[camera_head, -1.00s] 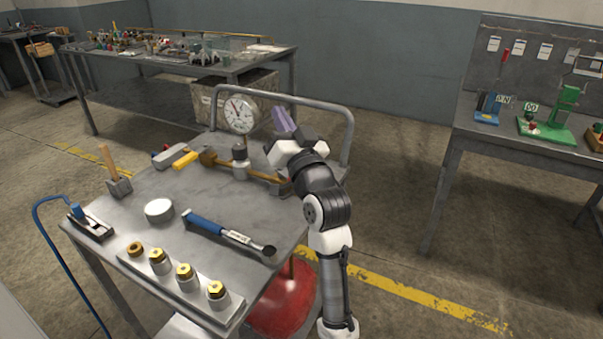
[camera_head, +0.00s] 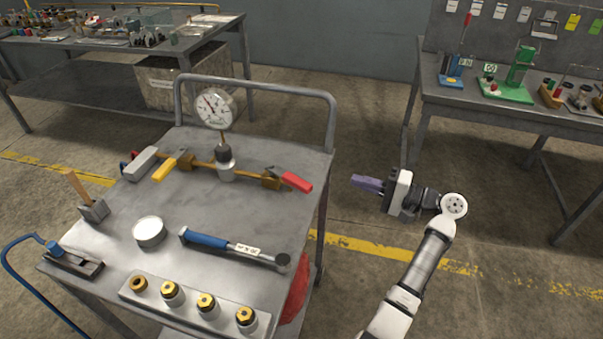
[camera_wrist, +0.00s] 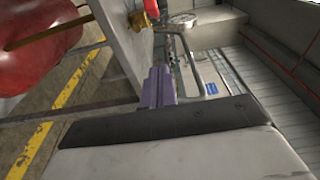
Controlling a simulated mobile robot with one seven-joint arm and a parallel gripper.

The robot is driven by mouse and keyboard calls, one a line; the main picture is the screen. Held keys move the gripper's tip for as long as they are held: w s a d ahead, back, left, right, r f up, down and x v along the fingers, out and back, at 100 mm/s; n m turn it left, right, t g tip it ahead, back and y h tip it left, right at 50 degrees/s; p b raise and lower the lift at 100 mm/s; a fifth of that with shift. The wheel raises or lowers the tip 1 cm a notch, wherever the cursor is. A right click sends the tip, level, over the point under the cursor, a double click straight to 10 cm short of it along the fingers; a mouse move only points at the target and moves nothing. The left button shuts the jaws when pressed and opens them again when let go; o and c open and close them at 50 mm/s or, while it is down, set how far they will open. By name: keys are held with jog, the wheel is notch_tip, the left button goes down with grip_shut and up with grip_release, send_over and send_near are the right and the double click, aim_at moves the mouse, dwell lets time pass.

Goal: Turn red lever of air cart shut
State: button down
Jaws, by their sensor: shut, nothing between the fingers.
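The air cart (camera_head: 245,208) is a grey metal table with a push rail. A brass pipe (camera_head: 203,164) with a round gauge (camera_head: 214,108) lies across its far part. The red lever (camera_head: 297,182) is on the brass valve at the pipe's right end and points right, roughly along the pipe, near the cart's right edge. My gripper (camera_head: 357,182) is off the cart's right side, apart from the lever, with its purple fingers shut, empty and pointing left. In the wrist view the fingers (camera_wrist: 158,88) show below the brass valve and part of the red lever (camera_wrist: 152,8).
A yellow lever (camera_head: 167,168) sits across the pipe's left part. A blue-handled wrench (camera_head: 207,239), a round white-topped piece (camera_head: 149,231) and several brass fittings lie on the cart. A red tank (camera_head: 296,297) is below. Workbenches stand behind. Floor right of the cart is clear.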

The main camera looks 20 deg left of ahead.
aim_at(288, 179)
jog(key=a+p, duration=0.1)
jog(key=a, duration=0.2)
jog(key=a+p, duration=0.2)
jog(key=a, duration=0.2)
jog(key=s+a+p, duration=0.1)
jog(key=a, duration=0.2)
jog(key=shift+a+r+p, duration=0.1)
jog(key=shift+a+p, duration=0.2)
jog(key=shift+a, duration=0.05)
jog(key=shift+s+a, duration=0.3)
jog(key=shift+s, duration=0.4)
